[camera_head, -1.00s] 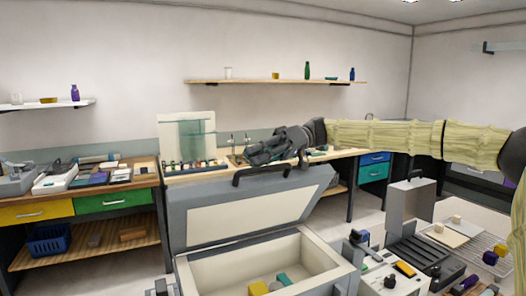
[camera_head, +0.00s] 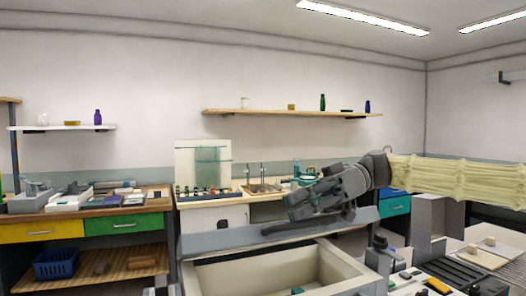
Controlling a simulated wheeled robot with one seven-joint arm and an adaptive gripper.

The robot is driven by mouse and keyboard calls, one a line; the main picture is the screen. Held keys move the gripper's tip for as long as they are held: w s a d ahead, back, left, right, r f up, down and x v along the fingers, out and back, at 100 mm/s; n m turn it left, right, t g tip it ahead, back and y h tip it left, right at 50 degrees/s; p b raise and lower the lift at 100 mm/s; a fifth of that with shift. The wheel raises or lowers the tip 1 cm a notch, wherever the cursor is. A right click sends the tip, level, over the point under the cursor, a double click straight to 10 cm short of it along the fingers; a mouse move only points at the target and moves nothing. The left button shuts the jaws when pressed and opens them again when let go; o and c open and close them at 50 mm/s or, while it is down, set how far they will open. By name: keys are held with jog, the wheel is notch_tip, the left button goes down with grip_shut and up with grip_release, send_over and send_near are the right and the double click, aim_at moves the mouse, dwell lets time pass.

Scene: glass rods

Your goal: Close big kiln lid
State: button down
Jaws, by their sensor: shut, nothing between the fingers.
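The big kiln's lid (camera_head: 222,240) stands partly open above the kiln body (camera_head: 364,281), low centre in the head view. I see the lid nearly edge-on, as a grey slab, with a dark handle (camera_head: 285,230) on its near edge. The pale chamber shows below it, with a teal piece (camera_head: 297,291) inside. My gripper (camera_head: 290,202) reaches in from the right, just above the lid and handle. Its fingers are shut with nothing between them. I cannot tell whether they touch the lid or the handle.
A smaller grey box with a raised lid (camera_head: 430,219) stands to the right. Workbenches with drawers (camera_head: 125,225) and a sink (camera_head: 262,188) line the back wall. Small controls and blocks (camera_head: 434,285) sit right of the kiln.

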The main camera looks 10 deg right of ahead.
jog(key=s+d+f+n+t+b, duration=0.1)
jog(key=s+f+n+b, duration=0.1)
jog(key=f+b, duration=0.5)
jog(key=s+f+n+b, duration=0.2)
jog(key=s+f+b, duration=0.3)
jog(key=f, duration=0.4)
jog(key=shift+d+n+t+b, duration=0.3)
jog(key=shift+d+t+b, duration=0.1)
jog(key=shift+b, duration=0.5)
jog(key=shift+f, duration=0.1)
jog(key=w+d+r+p, duration=0.1)
jog(key=d+r+p, duration=0.2)
jog(key=d+r, duration=0.4)
jog(key=d, duration=0.3)
jog(key=shift+w+y, duration=0.15)
jog(key=shift+y, duration=0.15)
